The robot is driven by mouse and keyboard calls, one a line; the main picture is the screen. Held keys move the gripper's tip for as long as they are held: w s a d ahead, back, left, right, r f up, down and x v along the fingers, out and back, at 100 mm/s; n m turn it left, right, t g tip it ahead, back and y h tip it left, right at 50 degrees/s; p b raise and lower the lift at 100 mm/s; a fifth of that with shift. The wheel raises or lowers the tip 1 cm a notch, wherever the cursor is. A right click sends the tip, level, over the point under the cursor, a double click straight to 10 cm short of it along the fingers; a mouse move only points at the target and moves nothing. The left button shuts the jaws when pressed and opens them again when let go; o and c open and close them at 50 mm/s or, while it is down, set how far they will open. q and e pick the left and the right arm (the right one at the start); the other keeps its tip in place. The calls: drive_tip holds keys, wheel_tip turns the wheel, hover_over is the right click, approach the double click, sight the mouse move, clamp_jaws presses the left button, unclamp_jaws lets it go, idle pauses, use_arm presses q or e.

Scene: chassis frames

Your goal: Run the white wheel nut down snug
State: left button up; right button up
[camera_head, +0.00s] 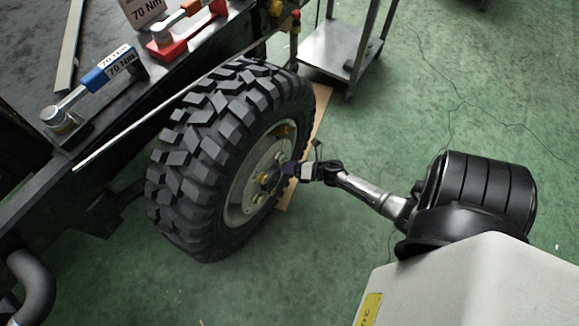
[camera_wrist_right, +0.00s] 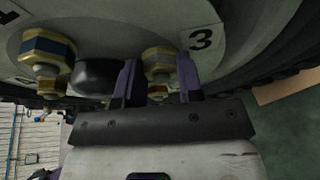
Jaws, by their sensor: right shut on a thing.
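The big black-treaded wheel (camera_head: 200,150) stands upright with its pale hub (camera_head: 245,190) facing right; several brass nuts (camera_head: 262,178) show on it. My right gripper (camera_head: 291,169) is at the hub's right side. In the right wrist view, the purple fingers of my right gripper (camera_wrist_right: 158,84) are shut on a brass nut with a pale band, the white wheel nut (camera_wrist_right: 158,62), beside the label "3" (camera_wrist_right: 201,40). The fingers partly hide it. Another brass nut with a blue band (camera_wrist_right: 47,50) is at the left. My left gripper is not in view.
A metal cart (camera_head: 345,55) stands behind the wheel. The green floor (camera_head: 400,130) right of the wheel is mostly clear.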

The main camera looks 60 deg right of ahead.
drive_tip(key=m, duration=0.1)
drive_tip(key=m+y, duration=0.1)
drive_tip(key=m+t+b, duration=0.1)
drive_tip(key=m, duration=0.1)
drive_tip(key=shift+d+f, duration=0.15)
drive_tip(key=shift+f, duration=0.1)
drive_tip(key=o, duration=0.7)
drive_tip(key=shift+c, duration=0.2)
drive_tip(key=shift+s, duration=0.15)
